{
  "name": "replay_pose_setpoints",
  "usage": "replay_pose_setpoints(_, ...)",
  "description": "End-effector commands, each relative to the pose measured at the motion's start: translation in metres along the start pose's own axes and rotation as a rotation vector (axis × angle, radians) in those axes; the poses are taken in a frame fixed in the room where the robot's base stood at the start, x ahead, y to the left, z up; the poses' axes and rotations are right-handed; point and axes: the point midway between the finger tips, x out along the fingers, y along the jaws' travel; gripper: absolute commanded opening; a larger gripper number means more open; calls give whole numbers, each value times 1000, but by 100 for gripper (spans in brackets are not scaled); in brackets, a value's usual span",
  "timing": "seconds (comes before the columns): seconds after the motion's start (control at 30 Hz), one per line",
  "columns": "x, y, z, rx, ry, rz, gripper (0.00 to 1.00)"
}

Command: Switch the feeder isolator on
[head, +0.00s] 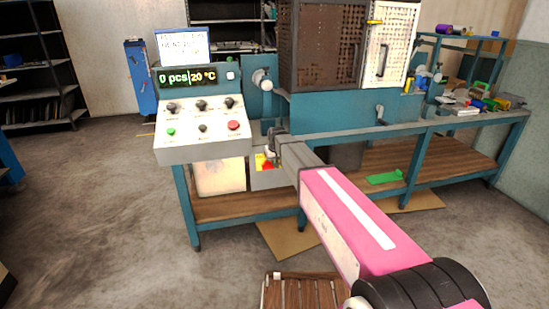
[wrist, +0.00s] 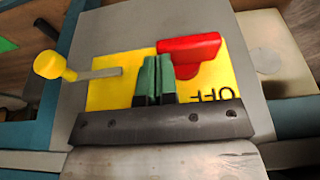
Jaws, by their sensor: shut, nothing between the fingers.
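The feeder isolator is a grey box (wrist: 110,22) with a yellow plate (wrist: 107,92) and a red handle (wrist: 190,50). The word OFF shows upside down on the plate in the wrist view. A grey lever with a yellow knob (wrist: 50,65) reaches over the plate's left edge there. In the head view the red handle (head: 267,164) is small, below the control panel and partly hidden by my gripper (head: 271,148). In the wrist view my gripper (wrist: 153,78) is shut and empty, its green fingers in front of the plate, just left of the red handle; contact cannot be told.
The control panel (head: 202,129) overhangs at the upper left, with a display reading 0 pcs, 20 °C. The teal bench (head: 450,128) carries a machine and runs right. A wooden slatted pallet (head: 300,290) lies on the floor in front. The floor at left is clear.

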Motion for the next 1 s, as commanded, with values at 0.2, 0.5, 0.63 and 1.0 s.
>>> replay_pose_setpoints(0.2, 2, 0, 1, 0, 1, 0, 0)
replay_pose_setpoints(0.5, 2, 0, 1, 3, 1, -7, 0)
replay_pose_setpoints(0.63, 3, 2, 1, 10, 1, -33, 0)
replay_pose_setpoints(1.0, 5, 3, 1, 27, 0, -90, 0)
